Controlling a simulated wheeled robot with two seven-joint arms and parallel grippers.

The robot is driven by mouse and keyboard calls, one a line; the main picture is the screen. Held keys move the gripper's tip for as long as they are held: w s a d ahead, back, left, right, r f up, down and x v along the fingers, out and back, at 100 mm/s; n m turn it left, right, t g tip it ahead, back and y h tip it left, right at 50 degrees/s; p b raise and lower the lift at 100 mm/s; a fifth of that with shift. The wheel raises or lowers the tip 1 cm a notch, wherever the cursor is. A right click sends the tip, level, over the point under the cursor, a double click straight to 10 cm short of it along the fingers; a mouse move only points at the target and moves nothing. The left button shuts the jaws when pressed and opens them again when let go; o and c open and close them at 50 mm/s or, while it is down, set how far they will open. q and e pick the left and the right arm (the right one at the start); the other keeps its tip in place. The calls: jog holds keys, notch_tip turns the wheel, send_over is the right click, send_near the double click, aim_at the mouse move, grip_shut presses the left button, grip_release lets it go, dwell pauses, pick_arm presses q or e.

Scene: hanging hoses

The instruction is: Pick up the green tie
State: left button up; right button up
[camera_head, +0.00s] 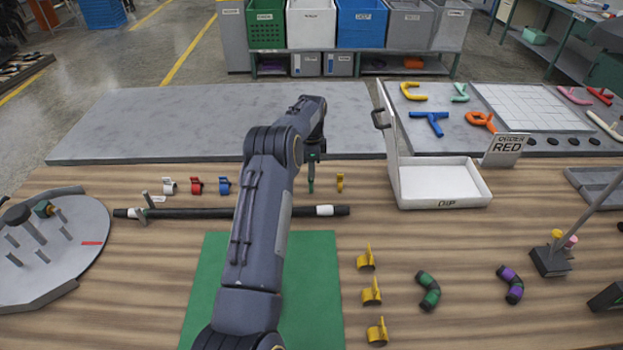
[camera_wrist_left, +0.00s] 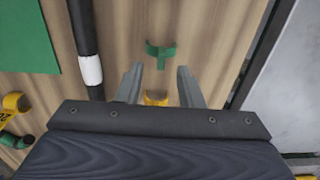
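The green tie (camera_wrist_left: 161,54) lies on the wooden table in the left wrist view, its curved clip end and short stem showing. It is just ahead of the fingertips of my left gripper (camera_wrist_left: 158,78), in line with the gap between them. The fingers are apart and hold nothing. In the head view my left gripper (camera_head: 312,150) points down over the row of ties, and the green tie (camera_head: 311,186) shows partly below it. A yellow tie (camera_wrist_left: 156,99) shows between the fingers, partly hidden by the gripper body. My right gripper is in neither view.
White (camera_head: 168,186), red (camera_head: 196,185) and blue (camera_head: 224,185) ties stand to the left in the row. A black hose (camera_head: 200,213) with white bands lies in front, near a green mat (camera_head: 315,270). A white bin (camera_head: 440,185) stands to the right.

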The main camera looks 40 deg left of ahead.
aim_at(311, 182)
pick_arm(q)
jog(key=shift+a+f, duration=0.1)
jog(key=shift+f, duration=1.4)
jog(key=shift+c, duration=0.4)
grip_shut()
jog(key=shift+r, duration=0.1)
